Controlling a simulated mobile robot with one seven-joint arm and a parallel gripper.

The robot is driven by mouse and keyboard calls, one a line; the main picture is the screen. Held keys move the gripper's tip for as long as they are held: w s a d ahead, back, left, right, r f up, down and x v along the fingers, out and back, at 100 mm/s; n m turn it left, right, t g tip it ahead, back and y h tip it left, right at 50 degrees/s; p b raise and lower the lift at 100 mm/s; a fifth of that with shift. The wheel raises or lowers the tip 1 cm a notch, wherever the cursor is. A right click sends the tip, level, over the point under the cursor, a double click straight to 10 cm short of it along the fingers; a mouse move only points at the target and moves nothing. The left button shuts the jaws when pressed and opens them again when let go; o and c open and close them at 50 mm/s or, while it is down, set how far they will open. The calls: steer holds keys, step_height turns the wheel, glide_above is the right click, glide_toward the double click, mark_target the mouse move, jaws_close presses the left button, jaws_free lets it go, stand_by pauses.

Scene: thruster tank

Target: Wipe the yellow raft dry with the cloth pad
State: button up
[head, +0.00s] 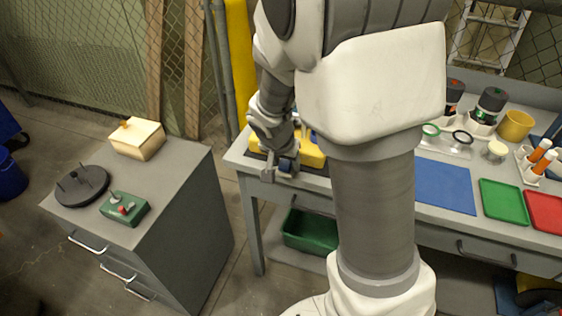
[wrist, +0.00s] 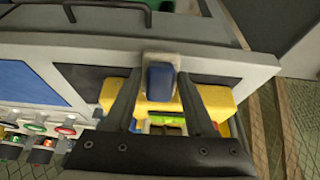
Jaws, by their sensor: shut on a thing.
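The yellow raft (head: 311,153) lies on a dark mat at the left end of the workbench, partly hidden by my arm. In the wrist view the raft (wrist: 213,100) is behind and around my fingers, with green and red parts in its middle. My gripper (head: 280,172) is at the bench's front edge, at the near side of the raft. In the wrist view my gripper (wrist: 160,80) is shut on the cloth pad, a blue block (wrist: 161,84) with a pale grey part. The pad overlaps the raft's edge in this view; I cannot tell whether they touch.
A blue mat (head: 444,186), a green tray (head: 503,201) and a red tray (head: 545,211) lie right of my arm. Bottles and a yellow cup (head: 515,125) stand behind. A grey cabinet (head: 180,215) stands left, across a gap. A green bin (head: 310,230) sits below the bench.

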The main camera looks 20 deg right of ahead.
steer(key=shift+s+d, duration=0.1)
steer(key=shift+d, duration=0.05)
steer(key=shift+s+d, duration=0.55)
steer(key=shift+d, duration=0.35)
steer(key=shift+d, duration=0.1)
steer(key=shift+s+d+b, duration=0.4)
steer(key=shift+s+d, duration=0.25)
steer(key=shift+d, duration=0.1)
steer(key=shift+w, duration=0.1)
steer(key=shift+w+a+r+b, duration=0.1)
steer(key=shift+w+a+b, duration=0.25)
steer(key=shift+w+a, duration=0.45)
steer(key=shift+a, duration=0.15)
steer(key=shift+w+a+b, duration=0.4)
steer(key=shift+w+a, duration=0.15)
steer(key=shift+a, duration=0.3)
